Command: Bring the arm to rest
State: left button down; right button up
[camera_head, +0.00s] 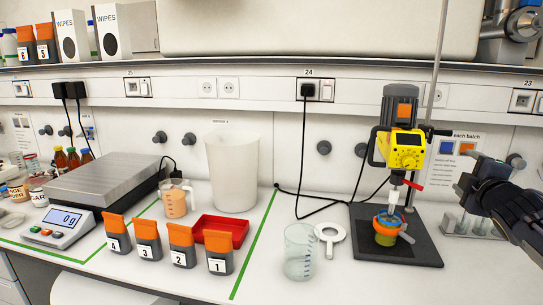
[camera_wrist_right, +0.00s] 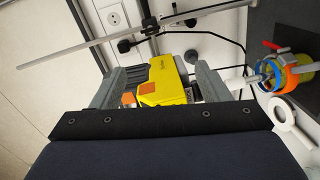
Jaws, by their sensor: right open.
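My right gripper (camera_head: 468,182) comes in from the right edge of the head view, raised above the bench beside the yellow overhead stirrer (camera_head: 406,150). Its fingers are apart with nothing between them. In the right wrist view my right gripper (camera_wrist_right: 152,85) has its two grey fingers spread, with the yellow stirrer (camera_wrist_right: 165,82) seen behind the gap. I cannot tell from the frames whether a finger touches the stirrer or its stand. My left gripper is in neither view.
The stirrer's dark base (camera_head: 400,248) holds an orange and green vessel (camera_head: 387,228). A clear beaker (camera_head: 299,250) and white ring (camera_head: 330,238) stand left of it. Several numbered containers (camera_head: 183,246), a red tray (camera_head: 240,228), a white bin (camera_head: 232,172) and a scale (camera_head: 62,222) occupy the left.

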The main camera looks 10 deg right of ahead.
jog(key=s+a+f+m+g+y+p, duration=0.1)
jog(key=s+a+f+m+g+y, duration=0.3)
jog(key=s+a+f+m, duration=0.3)
jog(key=s+a+f+m+g+y+p, duration=0.2)
jog(key=s+a+f+m+g+y, duration=0.3)
jog(key=s+a+f, duration=1)
jog(key=s+a+m+g, duration=0.1)
jog(key=s+a+m, duration=0.1)
jog(key=s+a, duration=0.5)
jog(key=shift+s+a+f+g, duration=0.15)
jog(key=shift+s+a+g, duration=0.1)
jog(key=shift+g, duration=0.15)
